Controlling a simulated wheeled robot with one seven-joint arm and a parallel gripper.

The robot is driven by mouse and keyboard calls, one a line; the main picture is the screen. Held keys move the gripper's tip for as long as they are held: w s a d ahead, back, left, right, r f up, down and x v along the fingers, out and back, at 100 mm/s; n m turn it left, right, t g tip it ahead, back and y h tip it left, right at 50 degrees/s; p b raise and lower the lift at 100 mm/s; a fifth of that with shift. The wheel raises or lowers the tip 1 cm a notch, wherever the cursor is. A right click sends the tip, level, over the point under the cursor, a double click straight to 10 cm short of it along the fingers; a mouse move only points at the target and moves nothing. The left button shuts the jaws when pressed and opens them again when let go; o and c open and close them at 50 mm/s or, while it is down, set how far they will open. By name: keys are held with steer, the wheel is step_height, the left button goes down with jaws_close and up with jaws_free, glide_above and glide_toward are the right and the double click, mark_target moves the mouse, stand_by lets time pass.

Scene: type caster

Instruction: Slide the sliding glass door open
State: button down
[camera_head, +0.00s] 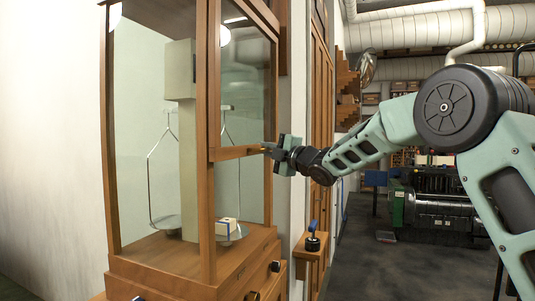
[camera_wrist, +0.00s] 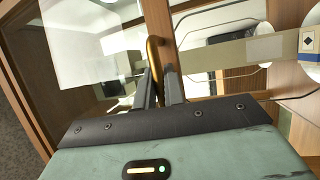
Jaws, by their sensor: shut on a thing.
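The sliding glass door (camera_head: 245,95) is on the right side of a tall wood-framed glass case (camera_head: 207,120). A wooden rail (camera_head: 238,153) crosses that side at about mid-height. A brass handle (camera_wrist: 155,55) stands between my two dark fingers in the wrist view. My gripper (camera_head: 269,150) reaches in from the right and meets the right end of the rail in the head view. It also shows in the wrist view (camera_wrist: 158,82), shut on the brass handle. The fingers hide part of the handle. I cannot tell whether the space below the rail is open or glazed.
Inside the case are a pale column (camera_head: 187,120), hanging pans (camera_head: 165,222) and a small cream block with a blue band (camera_head: 226,227). A small wooden shelf (camera_head: 312,245) with a dark knob-like object stands right of the case.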

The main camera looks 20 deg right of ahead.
steer(key=shift+r, duration=0.2)
steer(key=c, duration=1.5)
jaws_free()
steer(key=shift+c, duration=0.2)
steer(key=shift+o, duration=0.3)
steer(key=shift+f, duration=0.1)
steer(key=b+v, duration=0.5)
steer(key=v, duration=1.2)
steer(key=shift+s, duration=0.2)
steer(key=shift+d, duration=0.15)
